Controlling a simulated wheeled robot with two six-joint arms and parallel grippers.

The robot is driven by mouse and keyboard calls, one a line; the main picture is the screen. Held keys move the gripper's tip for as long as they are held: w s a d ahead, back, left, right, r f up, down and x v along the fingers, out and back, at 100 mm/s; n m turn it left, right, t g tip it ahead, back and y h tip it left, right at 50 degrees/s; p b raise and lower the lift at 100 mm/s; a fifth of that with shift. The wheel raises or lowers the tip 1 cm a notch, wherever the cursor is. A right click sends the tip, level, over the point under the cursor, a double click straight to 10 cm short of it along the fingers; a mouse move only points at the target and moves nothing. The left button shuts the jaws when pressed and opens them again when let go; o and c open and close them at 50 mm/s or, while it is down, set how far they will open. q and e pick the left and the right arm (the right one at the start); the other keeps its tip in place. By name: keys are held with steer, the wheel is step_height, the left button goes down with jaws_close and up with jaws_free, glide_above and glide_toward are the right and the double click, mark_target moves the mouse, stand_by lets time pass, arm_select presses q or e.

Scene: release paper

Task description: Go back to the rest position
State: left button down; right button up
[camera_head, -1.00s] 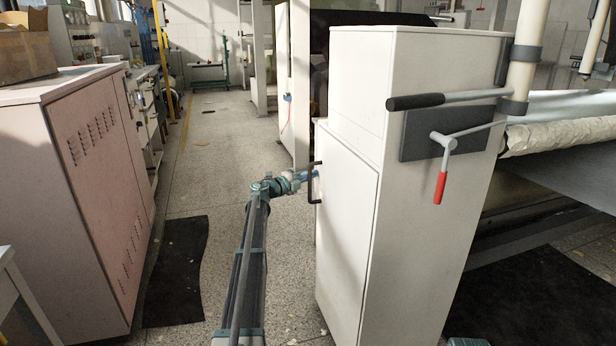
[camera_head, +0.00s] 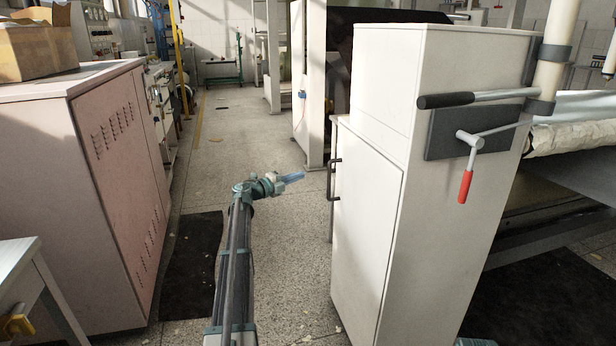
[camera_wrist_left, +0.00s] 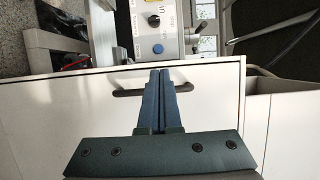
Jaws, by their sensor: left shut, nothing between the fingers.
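My left gripper (camera_head: 292,178) is in the middle of the head view, to the left of the tall white cabinet (camera_head: 365,220) and clear of its dark door handle (camera_head: 333,180). In the left wrist view the blue fingers of my left gripper (camera_wrist_left: 162,72) are together with nothing between them. The dark handle (camera_wrist_left: 130,92) shows behind the fingers there, on the white door (camera_wrist_left: 80,120). My right gripper does not show in the head view; only a small teal part is at the bottom edge.
A pinkish cabinet (camera_head: 110,190) with a cardboard box (camera_head: 35,50) stands at left. A small table (camera_head: 20,265) is at lower left. A dark mat (camera_head: 190,270) lies on the floor. A red-handled crank (camera_head: 465,185) juts from the white cabinet.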

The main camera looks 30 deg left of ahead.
arm_select(q)
steer(key=shift+s+a, duration=0.45)
steer(key=shift+s, duration=0.05)
